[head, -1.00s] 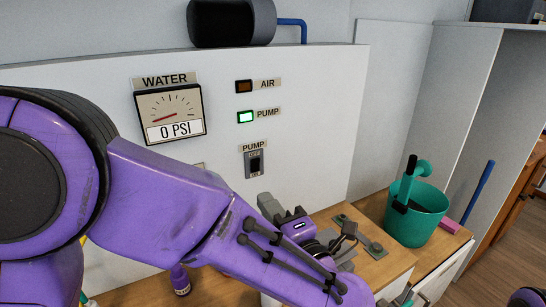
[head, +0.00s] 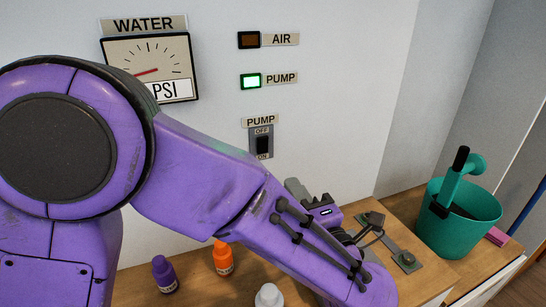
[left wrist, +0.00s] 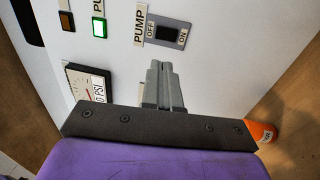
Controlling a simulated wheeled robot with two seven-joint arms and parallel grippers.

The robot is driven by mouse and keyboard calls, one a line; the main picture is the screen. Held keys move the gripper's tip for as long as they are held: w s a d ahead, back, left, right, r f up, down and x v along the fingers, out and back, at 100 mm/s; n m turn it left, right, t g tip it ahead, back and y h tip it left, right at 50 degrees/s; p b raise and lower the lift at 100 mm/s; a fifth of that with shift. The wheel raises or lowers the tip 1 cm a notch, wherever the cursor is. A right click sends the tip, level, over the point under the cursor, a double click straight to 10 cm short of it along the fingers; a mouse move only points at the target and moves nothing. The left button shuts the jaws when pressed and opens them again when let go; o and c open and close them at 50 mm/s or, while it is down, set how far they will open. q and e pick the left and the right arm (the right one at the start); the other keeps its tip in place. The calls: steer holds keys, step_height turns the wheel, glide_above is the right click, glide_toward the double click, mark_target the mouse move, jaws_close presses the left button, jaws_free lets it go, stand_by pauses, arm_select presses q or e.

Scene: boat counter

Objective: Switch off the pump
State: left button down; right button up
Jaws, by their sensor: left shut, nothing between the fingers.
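The pump switch (head: 262,145) is a dark rocker on a grey plate on the white panel, marked OFF above and ON below. It also shows in the left wrist view (left wrist: 167,33). The PUMP lamp (head: 250,81) above it is lit green. My left gripper (head: 293,187) is shut and empty, below and slightly right of the switch in the head view. In the left wrist view its closed fingertips (left wrist: 158,66) point toward the switch plate with a gap in the picture. Contact with the panel cannot be told. My right gripper is not in view.
The AIR lamp (head: 249,40) is unlit. The water gauge (head: 150,68) is partly hidden by my arm. An orange bottle (head: 223,260), a purple bottle (head: 164,275) and a white one (head: 269,296) stand on the wooden counter. A teal bucket (head: 460,225) stands at the right.

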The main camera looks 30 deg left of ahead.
mark_target(264, 142)
arm_select(q)
steer(key=p+x, duration=0.4)
steer(key=x, duration=1)
steer(key=shift+f, duration=0.1)
